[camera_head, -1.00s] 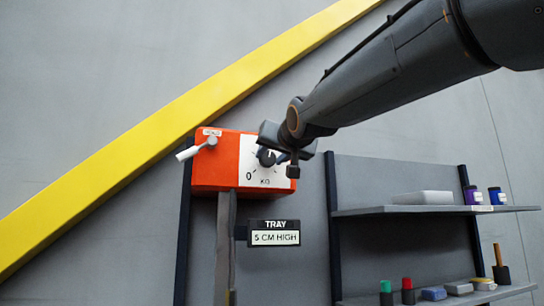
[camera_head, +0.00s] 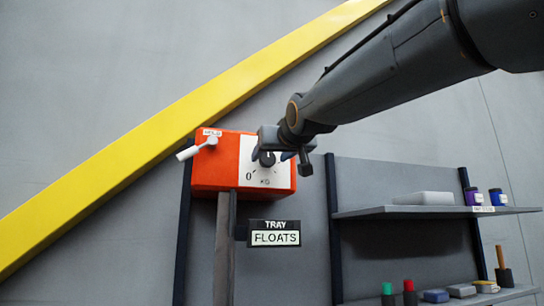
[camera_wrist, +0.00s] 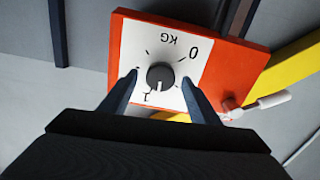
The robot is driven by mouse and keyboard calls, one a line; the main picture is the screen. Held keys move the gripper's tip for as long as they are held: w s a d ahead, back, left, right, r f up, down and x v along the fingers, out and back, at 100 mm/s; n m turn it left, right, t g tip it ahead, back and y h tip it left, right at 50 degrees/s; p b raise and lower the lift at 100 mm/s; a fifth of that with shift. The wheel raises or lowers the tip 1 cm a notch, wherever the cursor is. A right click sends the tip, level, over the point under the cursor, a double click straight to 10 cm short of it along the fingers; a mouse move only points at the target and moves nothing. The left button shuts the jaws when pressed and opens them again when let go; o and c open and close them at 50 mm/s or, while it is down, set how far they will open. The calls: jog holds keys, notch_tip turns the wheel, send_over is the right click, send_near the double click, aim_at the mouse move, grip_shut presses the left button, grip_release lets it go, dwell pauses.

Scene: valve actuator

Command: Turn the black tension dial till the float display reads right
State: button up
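The black tension dial (camera_head: 267,158) sits on the white face of an orange box on the wall. In the wrist view the dial (camera_wrist: 160,76) has a light pointer line aimed down, near the "1" mark. The "0" mark is at upper right there. My gripper (camera_wrist: 161,78) is open, with one finger on each side of the dial and a visible gap to it. In the head view my gripper (camera_head: 288,152) hides the dial face's right part. The float display (camera_head: 274,239) below the box reads "FLOATS" under the word "TRAY".
A white lever (camera_head: 197,149) under a small label, only partly legible, sticks out at the box's left. A yellow beam (camera_head: 150,145) runs diagonally behind. Shelves (camera_head: 430,211) with jars and small items stand at the right.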

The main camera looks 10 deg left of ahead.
jog(key=b+v, duration=0.3)
jog(key=v, duration=0.4)
jog(key=shift+s+d, duration=0.25)
jog(key=shift+s, duration=0.05)
dwell(0.5)
jog(key=w+d+f+m+g+h, duration=0.15)
jog(key=d+f, duration=0.35)
jog(key=f, duration=0.9)
jog(key=w+d+f+m+g+h, duration=0.1)
jog(key=w+d+f+g+h, duration=0.3)
jog(key=f, duration=1)
jog(key=w+d+f+m+g+h, duration=0.15)
jog(key=d+f, duration=0.55)
jog(key=f, duration=0.7)
jog(key=s+d+f+m+g, duration=0.1)
jog(key=s+d+f+g, duration=0.1)
jog(key=s+d+f, duration=0.3)
jog(key=s+d+f+m+g+h, duration=0.1)
jog(key=s+d+f+g, duration=0.1)
jog(key=s+d+f, duration=0.4)
jog(key=s+d+f+m+g+h, duration=0.1)
jog(key=s+d+f+g, duration=0.2)
jog(key=s+f, duration=1)
jog(key=d+f, duration=0.3)
jog(key=f, duration=0.5)
